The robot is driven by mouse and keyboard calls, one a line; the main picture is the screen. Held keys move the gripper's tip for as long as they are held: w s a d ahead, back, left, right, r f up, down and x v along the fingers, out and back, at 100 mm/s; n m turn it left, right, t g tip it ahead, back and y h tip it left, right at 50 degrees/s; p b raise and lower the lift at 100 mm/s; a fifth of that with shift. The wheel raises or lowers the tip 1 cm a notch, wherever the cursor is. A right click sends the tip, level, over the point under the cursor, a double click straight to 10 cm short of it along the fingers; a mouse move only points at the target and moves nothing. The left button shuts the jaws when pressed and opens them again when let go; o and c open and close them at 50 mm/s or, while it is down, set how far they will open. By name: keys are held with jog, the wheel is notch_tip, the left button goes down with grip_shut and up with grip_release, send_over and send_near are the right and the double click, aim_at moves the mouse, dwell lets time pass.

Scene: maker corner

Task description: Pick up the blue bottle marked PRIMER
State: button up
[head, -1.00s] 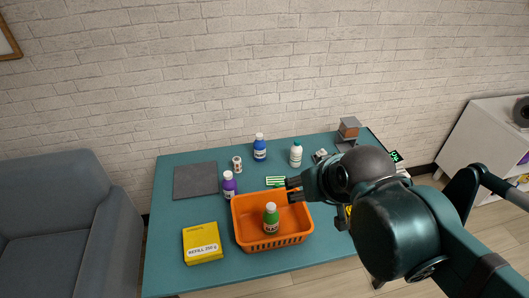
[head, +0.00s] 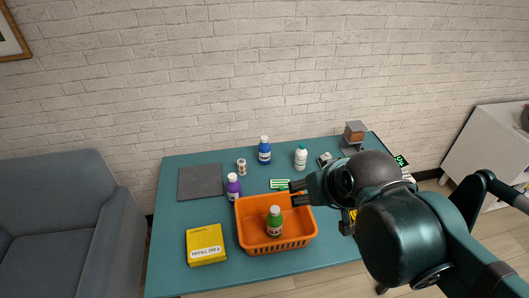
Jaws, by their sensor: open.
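A blue bottle (head: 264,151) with a white cap and a white label stands upright near the back edge of the teal table. Its label is too small to read. A white bottle (head: 301,157) stands to its right and a purple bottle (head: 233,188) stands nearer, to its left. A green bottle (head: 275,222) stands inside the orange basket (head: 281,246). My gripper (head: 297,193) is open and empty, with its dark fingers pointing left over the basket's right rear part. It is nearer than the blue bottle and apart from it.
A small white jar (head: 241,167) stands left of the blue bottle. A grey mat (head: 200,182) lies at the back left and a yellow box (head: 206,245) at the front left. A green-and-white striped item (head: 279,184) lies behind the basket. My arm hides the table's right part.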

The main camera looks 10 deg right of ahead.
jog(key=shift+w+r, duration=0.1)
jog(key=shift+w, duration=0.05)
jog(key=m+g+h, duration=0.2)
jog(key=m+g, duration=0.1)
jog(key=m, duration=0.4)
send_over(264, 138)
jog(key=s+d, duration=0.2)
jog(key=s, duration=0.8)
notch_tip(264, 138, down, 8)
jog(key=w+f, duration=0.3)
jog(key=f, duration=0.1)
jog(key=w+a+f+m, duration=0.1)
jog(key=w+f, duration=0.2)
jog(key=f, duration=0.1)
jog(key=w+a+f+m+g+h, duration=0.1)
jog(key=w+f, duration=0.2)
jog(key=f, duration=0.1)
jog(key=shift+w+a+f+p, duration=0.15)
jog(key=shift+w+p, duration=0.1)
jog(key=shift+p, duration=0.1)
jog(key=shift+w+f, duration=0.25)
jog(key=shift+f, duration=0.2)
jog(key=shift+f, duration=0.1)
